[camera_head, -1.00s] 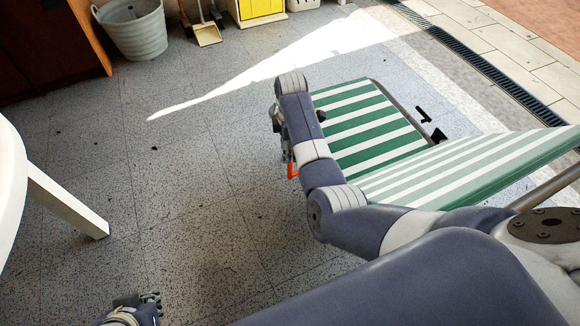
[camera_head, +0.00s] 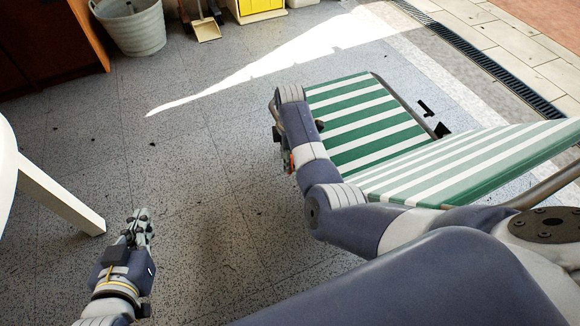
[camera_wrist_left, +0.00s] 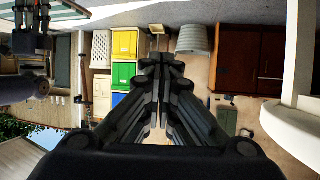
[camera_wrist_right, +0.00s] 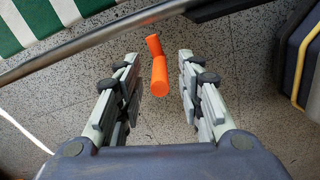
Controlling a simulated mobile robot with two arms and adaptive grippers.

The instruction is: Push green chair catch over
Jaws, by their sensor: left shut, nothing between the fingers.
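The green-and-white striped chair (camera_head: 365,125) lies reclined on the floor at right. Its orange catch (camera_wrist_right: 158,70) sits below the metal frame bar in the right wrist view. A sliver of the catch shows beside my right arm in the head view (camera_head: 291,162). My right gripper (camera_wrist_right: 155,58) is open, with a finger on each side of the catch and no visible contact. In the head view it is mostly hidden behind its arm. My left gripper (camera_head: 140,214) is shut and empty above the floor at lower left, away from the chair.
A white table (camera_head: 60,195) stands at the left edge. A grey bucket (camera_head: 132,28), a dustpan (camera_head: 206,30) and a yellow box (camera_head: 258,8) stand at the back. The floor between the table and the chair is clear.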

